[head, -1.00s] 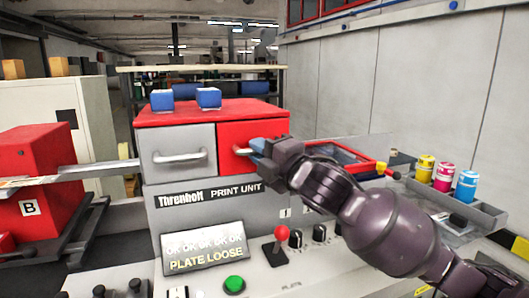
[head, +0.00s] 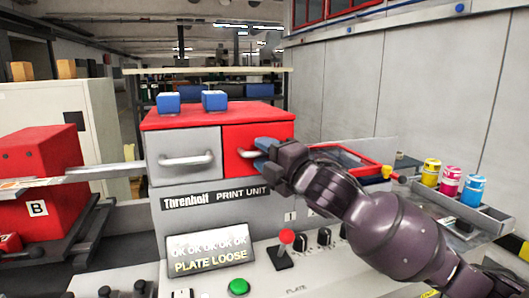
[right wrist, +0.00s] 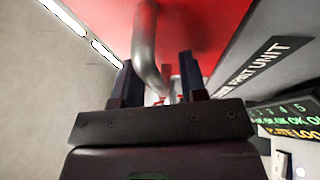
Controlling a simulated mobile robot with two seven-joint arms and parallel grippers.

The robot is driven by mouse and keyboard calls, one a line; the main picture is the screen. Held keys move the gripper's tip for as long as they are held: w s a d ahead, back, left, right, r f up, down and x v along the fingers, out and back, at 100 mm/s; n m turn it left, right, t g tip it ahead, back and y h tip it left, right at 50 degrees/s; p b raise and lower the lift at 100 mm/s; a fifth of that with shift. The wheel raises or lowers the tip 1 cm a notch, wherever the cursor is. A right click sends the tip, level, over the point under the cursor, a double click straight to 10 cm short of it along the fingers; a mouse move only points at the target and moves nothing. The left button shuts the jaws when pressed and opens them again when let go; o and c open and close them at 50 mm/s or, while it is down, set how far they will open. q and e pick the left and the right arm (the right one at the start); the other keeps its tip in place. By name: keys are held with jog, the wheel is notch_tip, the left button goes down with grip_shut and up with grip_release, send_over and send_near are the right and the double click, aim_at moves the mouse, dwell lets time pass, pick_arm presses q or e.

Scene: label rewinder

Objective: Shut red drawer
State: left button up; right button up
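The red drawer (head: 234,137) is the right one of two drawer fronts on the print unit, beside a grey drawer (head: 180,140). Its front looks about level with the grey one; I cannot tell any small gap. My right gripper (head: 262,147) is at its handle (head: 247,153), coming from the right, and hides part of the front. In the right wrist view the gripper (right wrist: 160,85) has its fingers apart, with the metal handle (right wrist: 145,45) between them and the red front (right wrist: 190,25) behind. My left gripper is not in view.
Two blue blocks (head: 215,100) sit on the red top. A red-rimmed tray (head: 345,158) lies right of the unit, near several ink cans (head: 450,180). A red-knobbed lever (head: 286,238) and a green button (head: 239,287) stand below. A red box (head: 40,170) is at left.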

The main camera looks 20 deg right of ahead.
jog(key=v, duration=1)
jog(key=shift+s+d, duration=0.15)
jog(key=shift+s, duration=0.15)
jog(key=shift+r, duration=0.1)
